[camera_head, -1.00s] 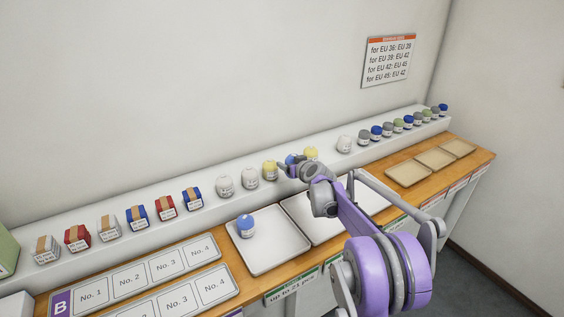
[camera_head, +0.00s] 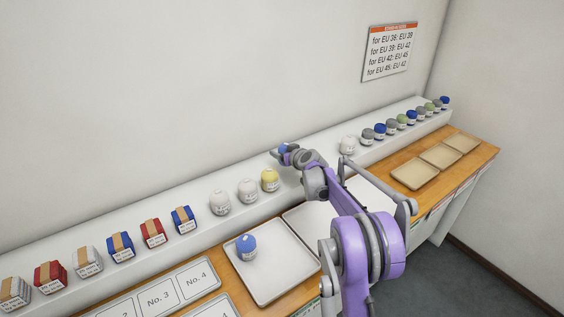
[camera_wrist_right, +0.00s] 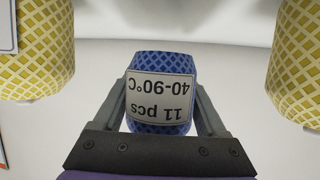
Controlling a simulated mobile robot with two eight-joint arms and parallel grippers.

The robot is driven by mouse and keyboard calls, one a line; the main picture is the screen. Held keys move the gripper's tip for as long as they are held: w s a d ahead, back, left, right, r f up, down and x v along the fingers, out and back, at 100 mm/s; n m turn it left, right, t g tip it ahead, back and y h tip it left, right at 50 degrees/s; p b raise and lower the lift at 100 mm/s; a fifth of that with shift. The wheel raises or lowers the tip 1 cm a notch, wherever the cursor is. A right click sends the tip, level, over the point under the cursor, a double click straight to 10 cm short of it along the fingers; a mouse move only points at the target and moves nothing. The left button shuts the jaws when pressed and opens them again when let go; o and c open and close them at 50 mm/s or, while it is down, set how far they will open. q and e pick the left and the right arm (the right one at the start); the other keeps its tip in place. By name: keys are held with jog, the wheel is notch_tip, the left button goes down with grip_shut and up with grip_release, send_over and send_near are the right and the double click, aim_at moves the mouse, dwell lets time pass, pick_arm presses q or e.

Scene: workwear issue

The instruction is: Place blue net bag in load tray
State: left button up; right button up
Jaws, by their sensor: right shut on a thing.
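My right gripper (camera_wrist_right: 160,108) is shut on a blue net bag (camera_wrist_right: 161,120), with one finger on each side of it. The bag's white label reads upside down, "11 pcs 40-90°C". In the head view the same gripper (camera_head: 287,151) is small and partly hidden by its own wrist, over the white shelf. A pale tray (camera_head: 284,287) on the wooden counter holds another blue bag (camera_head: 246,248). Beside it is a second pale tray (camera_head: 298,222), partly hidden by my right arm. I cannot tell which tray is the load tray. My left gripper is not in view.
Yellow net bags (camera_wrist_right: 37,55) stand on both sides of the held bag in the wrist view. Three beige trays (camera_head: 415,173) lie at the right.

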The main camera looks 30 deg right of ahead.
jog(key=shift+w+f, duration=0.1)
jog(key=shift+f, duration=1.9)
jog(key=shift+f, duration=0.15)
jog(key=o, duration=1.3)
